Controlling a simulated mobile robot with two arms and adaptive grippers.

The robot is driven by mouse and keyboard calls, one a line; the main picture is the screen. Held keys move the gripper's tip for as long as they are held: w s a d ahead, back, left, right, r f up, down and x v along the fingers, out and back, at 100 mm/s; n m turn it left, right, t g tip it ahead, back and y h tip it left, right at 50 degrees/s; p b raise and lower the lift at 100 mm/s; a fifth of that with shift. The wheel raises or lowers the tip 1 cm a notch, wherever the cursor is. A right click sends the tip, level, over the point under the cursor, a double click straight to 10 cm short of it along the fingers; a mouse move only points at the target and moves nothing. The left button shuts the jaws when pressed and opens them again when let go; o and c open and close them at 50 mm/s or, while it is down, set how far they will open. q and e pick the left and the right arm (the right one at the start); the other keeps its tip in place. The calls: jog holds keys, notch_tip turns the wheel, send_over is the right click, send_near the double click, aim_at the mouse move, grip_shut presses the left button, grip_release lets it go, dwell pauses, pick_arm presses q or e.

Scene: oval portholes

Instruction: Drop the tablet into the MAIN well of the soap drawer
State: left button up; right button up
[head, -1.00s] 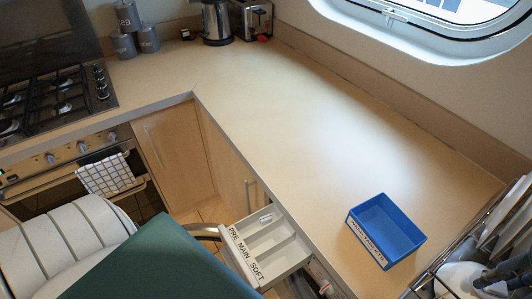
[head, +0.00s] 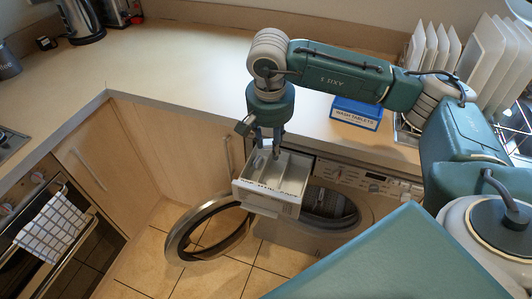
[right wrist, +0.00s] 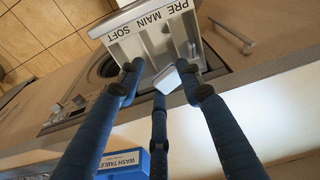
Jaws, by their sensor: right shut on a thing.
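The white tablet (right wrist: 167,78) is between the fingers of my right gripper (right wrist: 160,80) in the right wrist view. The gripper is shut on it. In the head view, my right gripper (head: 268,147) points down over the rear part of the open soap drawer (head: 268,199). The drawer, also in the right wrist view (right wrist: 122,18), has wells labelled PRE, MAIN and SOFT. The tablet appears in front of the wells' inner ends; its height above them and exact well are hard to tell. My left gripper is not in view.
A blue box (head: 357,113) labelled WASH TABLETS stands on the counter (head: 190,80). The washing machine's round door (head: 208,232) hangs open below the drawer. A rack of white plates (head: 440,50) stands at the right.

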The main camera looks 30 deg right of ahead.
jog(key=w+d+f+m+b, duration=0.1)
jog(key=d+f+m+b, duration=0.1)
jog(key=f, duration=0.8)
jog(key=shift+d+b, duration=0.85)
jog(key=shift+d, duration=0.3)
jog(key=o, duration=1)
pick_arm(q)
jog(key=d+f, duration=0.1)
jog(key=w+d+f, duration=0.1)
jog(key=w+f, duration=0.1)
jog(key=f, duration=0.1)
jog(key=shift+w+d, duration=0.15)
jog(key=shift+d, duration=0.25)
pick_arm(e)
notch_tip(320, 180, up, 12)
jog(key=s+a, duration=0.1)
jog(key=shift+a, duration=0.2)
jog(key=shift+f, duration=0.15)
